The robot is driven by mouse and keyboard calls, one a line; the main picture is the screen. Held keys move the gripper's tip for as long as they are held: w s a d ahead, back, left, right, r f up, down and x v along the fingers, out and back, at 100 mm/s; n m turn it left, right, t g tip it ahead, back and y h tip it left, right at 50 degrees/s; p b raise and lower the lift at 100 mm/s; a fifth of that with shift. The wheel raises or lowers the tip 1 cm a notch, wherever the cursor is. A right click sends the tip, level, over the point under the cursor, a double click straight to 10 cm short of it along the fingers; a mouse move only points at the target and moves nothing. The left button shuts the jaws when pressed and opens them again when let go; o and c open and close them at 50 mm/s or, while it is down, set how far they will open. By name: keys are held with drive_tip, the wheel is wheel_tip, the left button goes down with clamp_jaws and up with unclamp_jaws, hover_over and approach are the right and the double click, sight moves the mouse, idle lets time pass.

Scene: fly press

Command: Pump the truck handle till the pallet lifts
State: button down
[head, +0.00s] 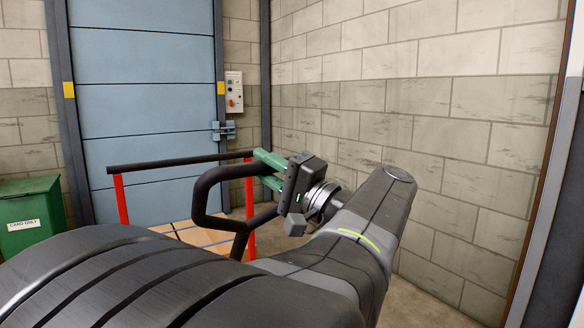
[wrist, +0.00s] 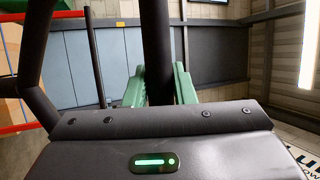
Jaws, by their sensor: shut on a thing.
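The truck handle (head: 204,192) is a black tubular loop in the middle of the head view, its shaft running down behind my arm. My gripper (head: 266,168) has green fingers and is shut on the handle's upper bar. In the wrist view, the handle bar (wrist: 156,45) passes down between the green fingers (wrist: 158,88). The pallet (head: 192,236) seems to be the tan surface low behind the handle, mostly hidden by my arm. Its height off the floor cannot be told. The truck's body is hidden.
A red-posted frame with a black top rail (head: 165,163) stands just behind the handle. A green bin (head: 32,215) is at the left. A blue shutter door (head: 145,90) and a control box (head: 234,92) are behind. A block wall (head: 440,130) closes the right side.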

drive_tip(key=shift+f, duration=0.1)
drive_tip(key=c, duration=1.2)
unclamp_jaws()
drive_tip(key=p+v, duration=0.2)
drive_tip(key=v, duration=1.1)
drive_tip(key=shift+s+d, duration=0.15)
drive_tip(key=shift+d, duration=0.15)
drive_tip(key=shift+a+f, duration=0.1)
drive_tip(key=shift+b+x, duration=1)
drive_tip(key=shift+x, duration=5.75)
